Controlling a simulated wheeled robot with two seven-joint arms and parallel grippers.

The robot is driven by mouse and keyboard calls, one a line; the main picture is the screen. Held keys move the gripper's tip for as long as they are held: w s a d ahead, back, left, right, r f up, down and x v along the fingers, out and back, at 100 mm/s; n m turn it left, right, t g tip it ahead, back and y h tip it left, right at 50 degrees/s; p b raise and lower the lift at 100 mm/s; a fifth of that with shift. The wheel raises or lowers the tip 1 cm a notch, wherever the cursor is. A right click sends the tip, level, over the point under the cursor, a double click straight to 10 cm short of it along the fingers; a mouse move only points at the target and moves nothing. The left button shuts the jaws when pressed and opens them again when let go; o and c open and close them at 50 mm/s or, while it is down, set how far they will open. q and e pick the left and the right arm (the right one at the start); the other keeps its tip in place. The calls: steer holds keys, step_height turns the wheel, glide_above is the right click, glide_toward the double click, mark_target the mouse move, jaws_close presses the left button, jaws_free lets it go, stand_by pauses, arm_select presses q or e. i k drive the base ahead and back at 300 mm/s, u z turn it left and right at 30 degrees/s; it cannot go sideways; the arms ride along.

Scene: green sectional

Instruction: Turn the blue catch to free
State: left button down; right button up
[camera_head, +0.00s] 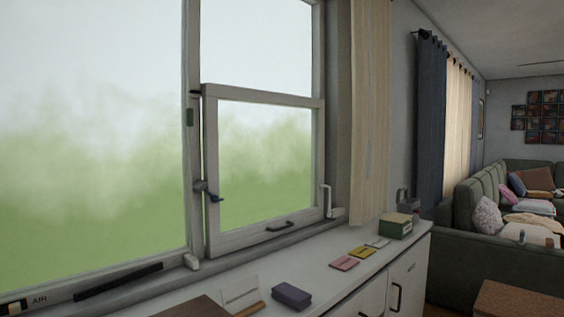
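The blue catch (214,198) is on the left side frame of the small window sash (265,238). Its short dark blue lever points right and slightly down from a grey round pivot (201,186). The lever's tip overlaps the sash's left edge in the picture; I cannot tell whether it touches it. The sash looks closed. Neither of my grippers is in view.
A dark pull handle (281,226) is on the sash's bottom rail, and a pale crank handle (327,202) stands at its right. The white cabinet (330,268) below carries a purple block (291,295), pink and yellow cards, and a green box (395,226). A green sofa (470,243) stands right.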

mark_target(214, 199)
steer(key=z, duration=1.4)
steer(key=i, duration=1.3)
steer(key=u, duration=3.35)
